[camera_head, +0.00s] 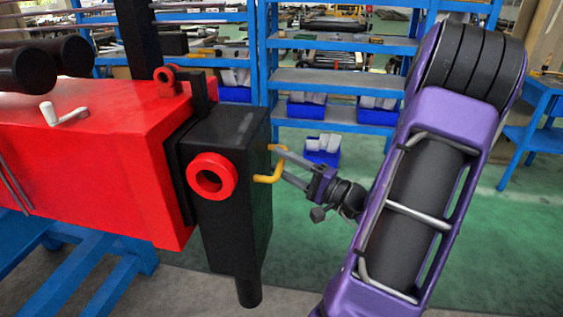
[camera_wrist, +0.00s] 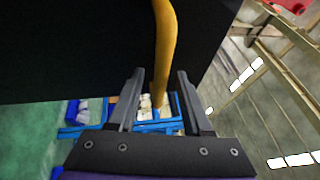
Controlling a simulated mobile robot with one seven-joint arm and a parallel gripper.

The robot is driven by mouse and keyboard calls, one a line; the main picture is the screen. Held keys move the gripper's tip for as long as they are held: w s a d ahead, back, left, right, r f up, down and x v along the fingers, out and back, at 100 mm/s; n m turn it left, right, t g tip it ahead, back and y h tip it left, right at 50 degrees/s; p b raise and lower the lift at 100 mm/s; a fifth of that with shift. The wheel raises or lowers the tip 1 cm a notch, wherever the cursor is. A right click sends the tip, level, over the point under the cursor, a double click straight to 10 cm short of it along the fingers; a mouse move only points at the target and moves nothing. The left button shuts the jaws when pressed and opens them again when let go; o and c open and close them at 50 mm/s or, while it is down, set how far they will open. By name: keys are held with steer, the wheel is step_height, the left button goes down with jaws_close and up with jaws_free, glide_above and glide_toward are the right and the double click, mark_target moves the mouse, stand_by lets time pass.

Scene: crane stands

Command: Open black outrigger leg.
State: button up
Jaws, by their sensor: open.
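The black outrigger leg (camera_head: 228,205) hangs upright at the right end of the red beam (camera_head: 95,165) in the head view. A bent yellow handle (camera_head: 268,179) sticks out from the leg's right side. My gripper (camera_head: 279,166) is at this handle, coming from the right. In the wrist view my gripper (camera_wrist: 158,76) is open, with its two fingers apart. The yellow handle (camera_wrist: 166,35) runs down between the fingers there, with gaps on both sides. The leg's black face (camera_wrist: 75,50) fills the upper left of that view.
A red ring (camera_head: 212,176) sits on the leg's front face. A white crank (camera_head: 62,115) is on the beam. Blue shelves (camera_head: 335,83) with bins stand behind. A blue stand (camera_head: 100,285) is under the beam. Green floor is open at the right.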

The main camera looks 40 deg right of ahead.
steer(key=shift+w+a, duration=0.1)
steer(key=shift+w, duration=0.15)
jaws_close()
stand_by(1.4)
